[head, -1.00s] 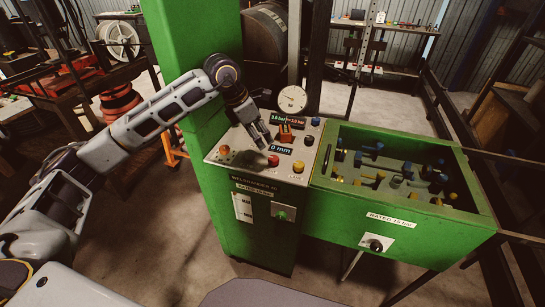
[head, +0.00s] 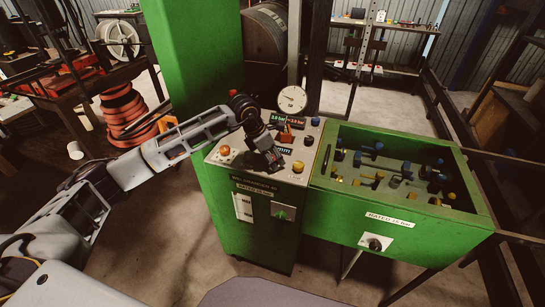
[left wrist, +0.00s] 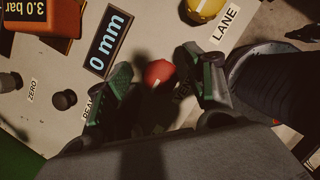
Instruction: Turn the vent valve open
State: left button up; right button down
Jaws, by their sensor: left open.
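My left gripper (head: 270,162) is over the sloped control panel (head: 232,142) of the green machine and hides part of it. In the left wrist view the gripper (left wrist: 158,82) is open, with one finger on each side of a red knob (left wrist: 159,73). I cannot tell whether the fingers touch it. A label beside the knob is partly hidden. My right gripper is not in view.
A yellow knob (head: 298,166) is close right of the gripper. A blue-lettered display (left wrist: 108,42), an orange block (head: 285,137) and a dial gauge (head: 291,98) are nearby. An open green tray (head: 330,185) with fittings is on the right. A green column (head: 190,60) rises behind my left arm.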

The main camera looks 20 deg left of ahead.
pick_arm(q)
jog(key=shift+f, duration=0.2)
jog(key=c, duration=0.8)
jog(key=shift+c, duration=1)
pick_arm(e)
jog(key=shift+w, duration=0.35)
